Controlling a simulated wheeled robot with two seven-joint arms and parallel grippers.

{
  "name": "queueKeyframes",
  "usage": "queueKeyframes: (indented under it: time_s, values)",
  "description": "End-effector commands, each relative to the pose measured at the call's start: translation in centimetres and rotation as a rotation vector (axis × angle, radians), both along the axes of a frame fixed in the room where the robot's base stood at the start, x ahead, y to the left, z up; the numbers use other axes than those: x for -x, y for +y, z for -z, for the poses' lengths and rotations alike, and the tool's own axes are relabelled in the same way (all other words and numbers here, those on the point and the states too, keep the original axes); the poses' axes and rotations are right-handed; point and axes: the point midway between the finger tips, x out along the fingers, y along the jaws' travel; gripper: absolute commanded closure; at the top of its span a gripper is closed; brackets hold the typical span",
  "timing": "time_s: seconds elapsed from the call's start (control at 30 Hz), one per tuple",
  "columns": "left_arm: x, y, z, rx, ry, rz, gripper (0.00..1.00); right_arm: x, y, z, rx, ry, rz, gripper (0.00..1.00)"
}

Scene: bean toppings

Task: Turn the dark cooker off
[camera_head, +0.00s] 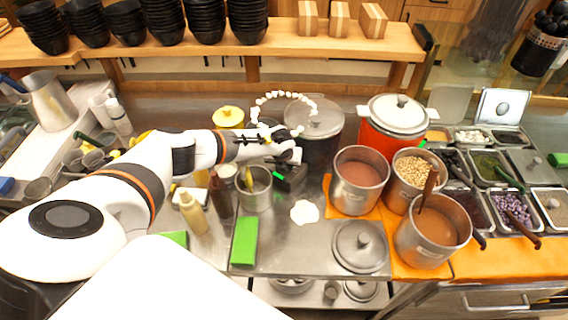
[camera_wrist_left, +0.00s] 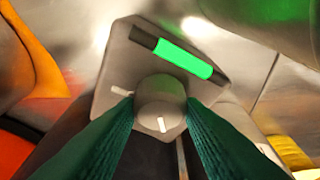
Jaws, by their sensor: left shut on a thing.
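The dark cooker (camera_head: 318,146) stands at the back of the counter with a grey lid on it. Its grey control panel (camera_wrist_left: 122,75) fills the middle of the left wrist view, with a green lit bar (camera_wrist_left: 184,58) and a round knob (camera_wrist_left: 160,98) with a white mark. My left gripper (camera_head: 292,157) is at the cooker's front left. In the left wrist view its two dark green fingers (camera_wrist_left: 158,120) are shut on the knob, one on each side. My right gripper is not in view.
An orange cooker (camera_head: 375,137) stands right of the dark one, also with a green light. Steel pots (camera_head: 355,196) of food sit on an orange cloth at right. Bottles (camera_head: 194,213) and a steel container (camera_head: 256,194) stand below my left forearm.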

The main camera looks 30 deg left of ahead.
Motion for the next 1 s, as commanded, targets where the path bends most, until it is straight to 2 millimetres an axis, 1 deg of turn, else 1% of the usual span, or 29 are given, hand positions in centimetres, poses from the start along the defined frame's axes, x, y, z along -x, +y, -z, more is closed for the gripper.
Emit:
queueKeyframes:
  time_s: [0.2, 0.5, 0.73, 1.0]
  values:
    - [-0.2, -0.2, 0.0, 0.002, -0.003, -0.199, 0.87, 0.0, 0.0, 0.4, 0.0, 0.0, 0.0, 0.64]
    - [-0.3, -0.2, 0.0, 0.003, -0.004, -0.411, 0.87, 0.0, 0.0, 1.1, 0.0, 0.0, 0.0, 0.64]
    - [-0.3, -0.2, -0.1, 0.002, -0.002, -0.5, 0.87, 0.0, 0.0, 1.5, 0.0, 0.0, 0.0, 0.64]
    - [-0.3, -0.2, -0.1, 0.002, -0.002, -0.535, 0.87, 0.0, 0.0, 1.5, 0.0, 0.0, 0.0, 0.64]
